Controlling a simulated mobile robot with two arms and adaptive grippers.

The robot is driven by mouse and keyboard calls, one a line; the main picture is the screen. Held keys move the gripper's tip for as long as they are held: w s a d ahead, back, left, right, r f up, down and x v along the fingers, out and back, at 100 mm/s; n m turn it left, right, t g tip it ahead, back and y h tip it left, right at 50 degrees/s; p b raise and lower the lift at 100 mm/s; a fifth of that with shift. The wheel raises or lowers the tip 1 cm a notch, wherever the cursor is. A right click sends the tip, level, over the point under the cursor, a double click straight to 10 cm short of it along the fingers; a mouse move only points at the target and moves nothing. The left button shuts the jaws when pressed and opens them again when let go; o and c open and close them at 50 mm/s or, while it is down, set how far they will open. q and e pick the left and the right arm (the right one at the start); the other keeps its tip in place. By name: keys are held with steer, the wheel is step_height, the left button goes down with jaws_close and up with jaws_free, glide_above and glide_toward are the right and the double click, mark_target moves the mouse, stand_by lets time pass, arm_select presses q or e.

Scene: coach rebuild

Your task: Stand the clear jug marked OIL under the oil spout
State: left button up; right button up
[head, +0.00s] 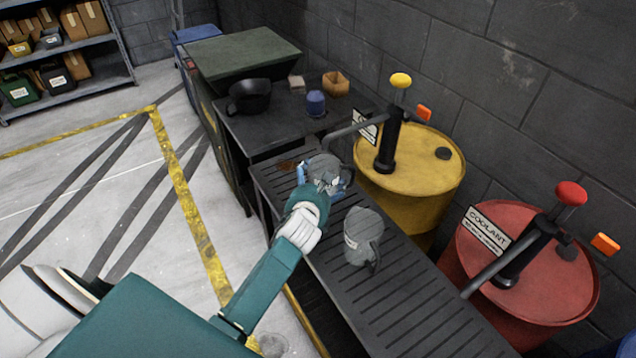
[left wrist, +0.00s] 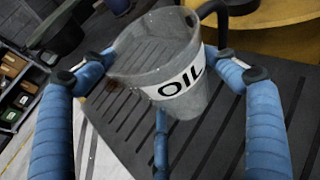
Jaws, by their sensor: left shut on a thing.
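The clear jug marked OIL (left wrist: 165,65) is between the blue fingers of my left gripper (left wrist: 160,85), which is shut on it. In the head view the jug (head: 326,170) is over the far part of the slatted bench, with my left gripper (head: 322,180) around it. It looks roughly upright; I cannot tell whether its base touches the slats. The oil spout (head: 349,130) reaches left from the black pump on the yellow drum (head: 440,175). Its end is close to the jug's top in the picture; exact alignment is unclear. My right gripper is not in view.
A second clear jug (head: 362,240) stands nearer on the slatted bench (head: 400,300). The red coolant drum (head: 540,290) with its own spout stands at right. A dark table beyond holds a black pan (head: 249,97), a blue pot (head: 316,103) and a small wooden box (head: 335,83).

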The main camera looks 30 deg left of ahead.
arm_select(q)
steer(key=o, duration=1)
steer(key=shift+o, duration=0.2)
steer(key=shift+r, duration=0.1)
steer(key=p+v, duration=0.1)
steer(key=v, duration=1.1)
steer(key=shift+a, duration=0.1)
